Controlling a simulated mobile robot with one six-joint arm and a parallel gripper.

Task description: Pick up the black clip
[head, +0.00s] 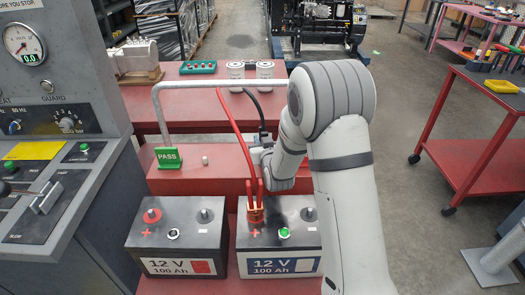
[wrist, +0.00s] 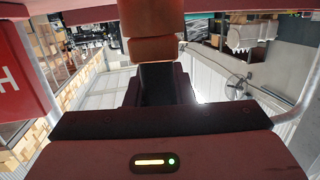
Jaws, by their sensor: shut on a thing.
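The black clip (head: 264,134) hangs at the end of a black cable (head: 256,104) that loops down from the grey rail. My gripper (head: 263,151) is up against it, in front of the red bench and above the right battery. My gripper is shut on the black clip, though my arm hides part of the grip. In the wrist view, a dark block (wrist: 158,84) lies ahead of my gripper's palm, with brown-orange pieces beyond it; the clip's outline is not clear there.
A red clip (head: 256,208) sits on the red-marked terminal of the right battery (head: 252,266). The left battery (head: 154,266) stands beside it. A green PASS sign (head: 168,158) is on the red bench. The grey rail (head: 192,84) crosses above. A control console (head: 62,120) stands left.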

